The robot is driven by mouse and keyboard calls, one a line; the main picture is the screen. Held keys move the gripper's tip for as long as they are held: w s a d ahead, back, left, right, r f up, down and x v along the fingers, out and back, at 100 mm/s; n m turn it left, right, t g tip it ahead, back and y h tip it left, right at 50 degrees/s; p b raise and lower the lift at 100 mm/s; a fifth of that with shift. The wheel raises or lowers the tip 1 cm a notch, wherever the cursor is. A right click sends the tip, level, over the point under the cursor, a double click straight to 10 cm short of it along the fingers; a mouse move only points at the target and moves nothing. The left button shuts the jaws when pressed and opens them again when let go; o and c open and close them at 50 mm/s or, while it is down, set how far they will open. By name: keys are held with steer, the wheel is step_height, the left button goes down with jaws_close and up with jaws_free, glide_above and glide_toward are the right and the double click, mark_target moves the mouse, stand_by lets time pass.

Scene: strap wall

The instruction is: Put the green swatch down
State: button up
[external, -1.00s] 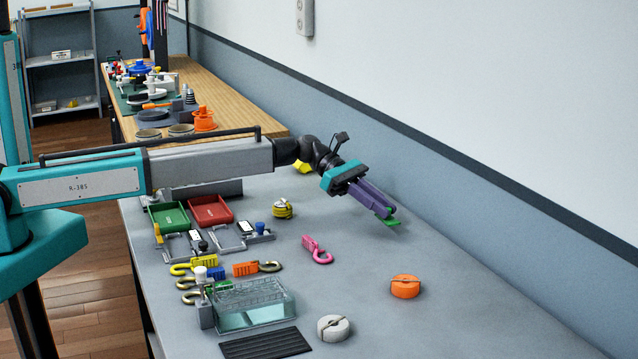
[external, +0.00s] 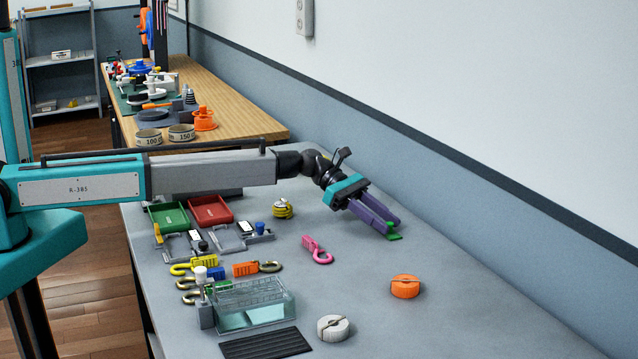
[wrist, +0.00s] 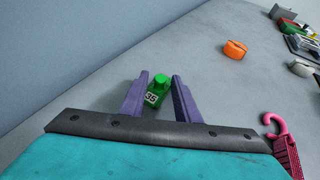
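The green swatch (external: 394,237) rests on the grey table near the wall, at my fingertips. In the wrist view the green swatch (wrist: 156,88) shows a raised green knob and a white label reading about "35". My gripper (external: 388,226) points down and to the right at it. In the wrist view my gripper (wrist: 161,75) has its two purple fingers spread, one on each side of the swatch. A gap shows between the swatch and the right finger. Whether the left finger touches it is unclear.
An orange round tape (external: 405,286) and a white one (external: 333,328) lie nearer the front. A pink hook (external: 318,250) lies left of my gripper. Green (external: 168,217) and red (external: 210,210) trays and a clear box (external: 250,300) stand left. Table around the swatch is clear.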

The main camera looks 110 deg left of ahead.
steer(key=shift+r, duration=0.1)
stand_by(0.3)
steer(key=b+v, duration=0.1)
steer(key=v, duration=1.1)
steer(key=shift+r, duration=0.15)
stand_by(0.5)
